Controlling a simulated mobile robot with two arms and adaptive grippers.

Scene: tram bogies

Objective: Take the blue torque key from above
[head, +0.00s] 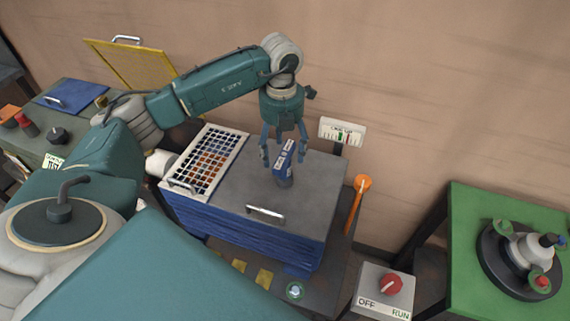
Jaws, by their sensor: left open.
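The blue torque key (285,163), with white markings on its side, appears to stand upright on the grey top (255,193) of a blue cabinet. My left gripper (284,153) points down directly over it, fingers open, one on each side of the key's upper part. I cannot tell whether either finger touches the key. Its lower end shows dark grey below the fingers. My right gripper is not in view.
A white-framed grid tray (240,140) lies left of the key. An OFF/RUN switch box (370,298) is in front; a green table (465,222) stands at far right.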

